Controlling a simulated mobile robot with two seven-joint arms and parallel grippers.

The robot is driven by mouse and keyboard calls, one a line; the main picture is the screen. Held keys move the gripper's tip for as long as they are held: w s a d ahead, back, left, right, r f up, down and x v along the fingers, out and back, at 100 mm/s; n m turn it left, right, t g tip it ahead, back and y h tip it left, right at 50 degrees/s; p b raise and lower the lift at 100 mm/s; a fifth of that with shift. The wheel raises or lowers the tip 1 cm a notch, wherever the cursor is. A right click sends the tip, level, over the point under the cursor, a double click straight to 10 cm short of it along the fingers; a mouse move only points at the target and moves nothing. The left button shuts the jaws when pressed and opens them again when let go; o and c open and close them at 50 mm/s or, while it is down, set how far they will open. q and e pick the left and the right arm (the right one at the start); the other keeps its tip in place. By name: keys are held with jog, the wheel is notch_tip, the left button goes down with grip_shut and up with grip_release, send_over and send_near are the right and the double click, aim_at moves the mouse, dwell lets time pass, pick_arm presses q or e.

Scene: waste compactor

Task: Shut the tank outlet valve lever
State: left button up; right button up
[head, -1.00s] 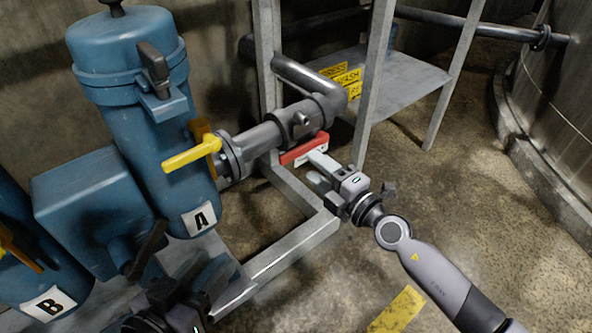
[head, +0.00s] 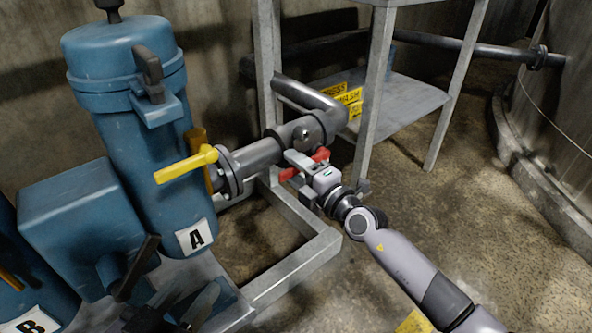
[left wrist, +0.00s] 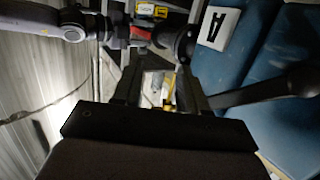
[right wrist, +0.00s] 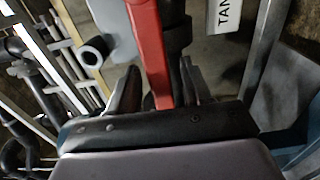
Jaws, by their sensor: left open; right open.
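The red lever (head: 321,154) sits below the grey pipe valve beside the blue tank marked A. In the head view my right gripper (head: 293,163) is over the lever's middle and hides part of it. In the right wrist view the red lever (right wrist: 148,45) runs between the fingers of my open right gripper (right wrist: 157,88); I cannot tell whether they touch it. A white tag (right wrist: 229,15) with letters reading "TAN" is beside it. My left gripper (left wrist: 158,88) is open and empty, low near the blue tanks; the head view shows it only partly.
A yellow lever (head: 185,164) is on the pipe left of the red one. Blue tank A (head: 150,150) stands at the left. A grey metal frame (head: 300,275) surrounds the pipe's lower side. Open floor (head: 480,240) lies to the right.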

grip_shut()
jog(key=shift+r+p, duration=0.3)
jog(key=shift+p, duration=0.15)
jog(key=shift+r+m+p, duration=0.25)
jog(key=shift+m+p, duration=0.15)
jog(key=shift+m, duration=0.1)
jog(key=r+m+p, duration=0.1)
jog(key=m+p, duration=0.1)
jog(key=p, duration=0.1)
jog(key=shift+w+d+r, duration=0.1)
jog(key=shift+d+r, duration=0.05)
jog(key=shift+r, duration=0.2)
pick_arm(q)
jog(key=shift+w+d+f+n+g+h+p, duration=0.1)
jog(key=shift+w+d+n+g+h+p, duration=0.1)
jog(key=shift+d+n+g, duration=0.25)
jog(key=shift+w+d+f+n+g+h+p, duration=0.1)
jog(key=shift+d+n+g+h, duration=0.2)
jog(key=shift+d, duration=0.35)
jog(key=shift+w+d+n+g+h+p, duration=0.1)
jog(key=shift+w+d+n+g+p, duration=0.05)
jog(key=shift+d+g, duration=0.35)
pick_arm(e)
jog(key=shift+d+r+m, duration=0.1)
jog(key=shift+m, duration=0.6)
grip_release()
jog(key=shift+w, duration=0.1)
jog(key=shift+r, duration=0.1)
jog(key=shift+d, duration=0.15)
